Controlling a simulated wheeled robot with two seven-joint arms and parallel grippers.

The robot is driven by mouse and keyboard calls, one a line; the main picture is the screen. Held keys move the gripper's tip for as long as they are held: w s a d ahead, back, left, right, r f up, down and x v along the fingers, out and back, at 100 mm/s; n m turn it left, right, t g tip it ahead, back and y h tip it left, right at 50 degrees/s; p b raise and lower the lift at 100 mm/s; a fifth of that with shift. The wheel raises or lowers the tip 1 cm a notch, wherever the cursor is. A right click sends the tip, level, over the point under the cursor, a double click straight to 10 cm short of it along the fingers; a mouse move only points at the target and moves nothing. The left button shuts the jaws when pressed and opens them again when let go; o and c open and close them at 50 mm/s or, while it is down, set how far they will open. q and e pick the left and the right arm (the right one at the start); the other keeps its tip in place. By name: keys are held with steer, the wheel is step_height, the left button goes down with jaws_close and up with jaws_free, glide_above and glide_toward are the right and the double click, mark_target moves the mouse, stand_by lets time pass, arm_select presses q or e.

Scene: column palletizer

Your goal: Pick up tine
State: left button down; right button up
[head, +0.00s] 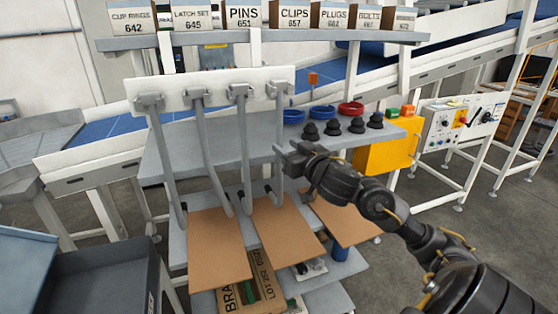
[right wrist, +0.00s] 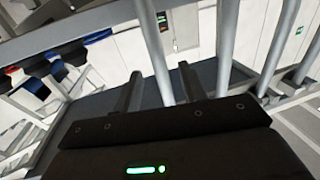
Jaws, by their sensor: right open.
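Several grey tubular tines hang from a white rail (head: 210,88) in the head view, with bent lower ends. The rightmost tine (head: 279,120) is beside my right gripper (head: 286,152), which comes in from the right. In the right wrist view my right gripper (right wrist: 158,82) is open, and a grey tine (right wrist: 154,48) shows in the gap between its two fingers. I cannot tell whether the fingers touch it. Other tines (right wrist: 225,40) stand to the right in that view. My left gripper is not in view.
A grey shelf (head: 170,160) lies behind the tines, with black knobs (head: 333,128) and blue and red rings (head: 350,108) at right. Brown boards (head: 215,250) lie below. Labelled boxes (head: 243,15) line the upper shelf. A yellow box (head: 385,155) hangs at right.

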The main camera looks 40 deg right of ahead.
mark_target(282, 143)
steer(key=w, duration=0.3)
steer(key=w+p, duration=0.1)
steer(key=shift+w+d, duration=0.3)
steer(key=shift+w, duration=0.05)
steer(key=shift+s, duration=0.15)
steer(key=shift+c, duration=0.2)
steer(key=shift+c, duration=1.1)
jaws_close()
steer(key=shift+f, duration=0.1)
